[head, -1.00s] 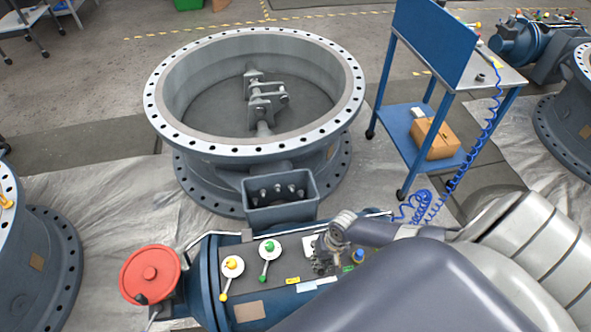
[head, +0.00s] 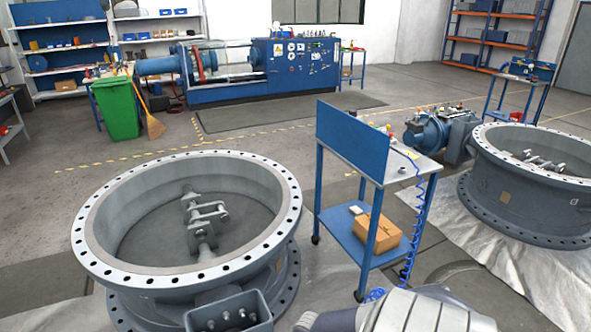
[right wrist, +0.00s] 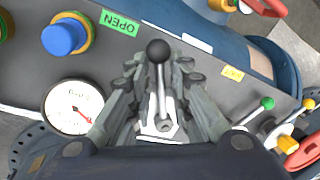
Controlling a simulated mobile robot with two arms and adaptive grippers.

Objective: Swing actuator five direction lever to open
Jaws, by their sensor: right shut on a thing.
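In the right wrist view, a direction lever (right wrist: 161,88) with a black ball knob stands on a light plate on the actuator's dark panel (right wrist: 215,80). My right gripper (right wrist: 158,70) is shut on this lever, with a finger on each side of its shaft and the knob showing between the tips. In the head view the actuator is out of frame. My left gripper is not in view.
A blue knob (right wrist: 61,37), a round gauge (right wrist: 74,107) and a green-tipped lever (right wrist: 262,106) are near my right gripper. In the head view, a large valve body (head: 185,272) stands left of a blue cart (head: 352,137). Another valve (head: 530,170) is at right.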

